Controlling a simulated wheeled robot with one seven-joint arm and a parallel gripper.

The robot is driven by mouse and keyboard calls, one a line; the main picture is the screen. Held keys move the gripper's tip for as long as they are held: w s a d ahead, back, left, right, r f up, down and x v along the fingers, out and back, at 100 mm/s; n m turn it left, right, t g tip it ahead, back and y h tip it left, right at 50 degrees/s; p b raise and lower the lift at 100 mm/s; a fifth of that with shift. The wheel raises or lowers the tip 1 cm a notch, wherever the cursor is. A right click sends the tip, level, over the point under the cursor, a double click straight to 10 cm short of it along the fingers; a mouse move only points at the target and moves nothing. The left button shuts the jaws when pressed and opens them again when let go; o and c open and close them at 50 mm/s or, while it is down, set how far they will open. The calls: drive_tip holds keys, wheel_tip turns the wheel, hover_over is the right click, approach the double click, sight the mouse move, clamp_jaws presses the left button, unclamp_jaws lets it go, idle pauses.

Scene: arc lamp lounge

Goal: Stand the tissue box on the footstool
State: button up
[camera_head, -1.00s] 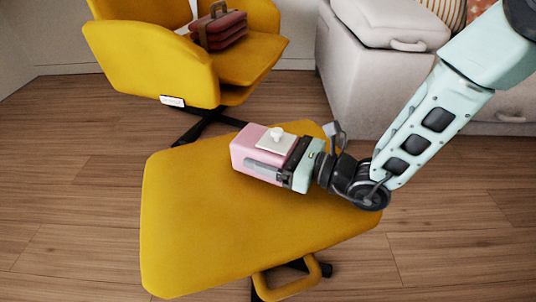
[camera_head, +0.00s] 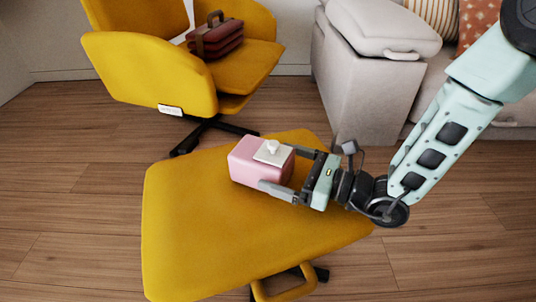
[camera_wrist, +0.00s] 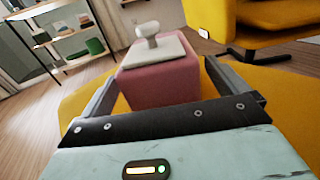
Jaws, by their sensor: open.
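The pink tissue box (camera_head: 255,167) stands upright on the yellow footstool (camera_head: 200,235), toward its far part. A pale square plate with a white knob is on its top. My gripper (camera_head: 280,174) is open, its fingers pointing left at the box's right side. One finger shows along the near side of the box; the far finger is partly hidden behind it. In the wrist view the tissue box (camera_wrist: 160,78) stands ahead of the palm, with a gap between them. One finger is on each side of it.
A yellow armchair (camera_head: 150,70) holding a dark red case (camera_head: 215,37) stands behind the footstool. A grey sofa (camera_head: 365,85) is at the back right. Shelves (camera_wrist: 65,35) show in the wrist view. The footstool's left and front are clear.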

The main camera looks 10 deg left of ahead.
drive_tip(key=d+p, duration=0.1)
drive_tip(key=d, duration=0.1)
drive_tip(key=s+d+p, duration=0.1)
drive_tip(key=d, duration=0.4)
drive_tip(key=shift+s+d+p, duration=0.25)
drive_tip(key=shift+s+p, duration=0.05)
drive_tip(key=shift+p, duration=0.1)
drive_tip(key=s+r+n+g+h, duration=0.3)
drive_tip(key=s+r+n+g, duration=0.1)
drive_tip(key=s+n+g, duration=0.3)
drive_tip(key=s+r+n+g+h, duration=0.2)
drive_tip(key=s+r+n+g, duration=0.3)
drive_tip(key=s, duration=0.4)
drive_tip(key=s+d+n+t+h, duration=0.1)
drive_tip(key=s+d+n+h, duration=0.4)
drive_tip(key=d+n+h, duration=0.3)
drive_tip(key=w+d+r+n+t+h, duration=0.1)
drive_tip(key=w+d+n+t+h, duration=0.3)
drive_tip(key=n+t, duration=0.3)
drive_tip(key=shift+d+r+n+t, duration=0.3)
drive_tip(key=shift+d+n, duration=0.1)
drive_tip(key=shift+d, duration=0.45)
drive_tip(key=shift+w, duration=0.1)
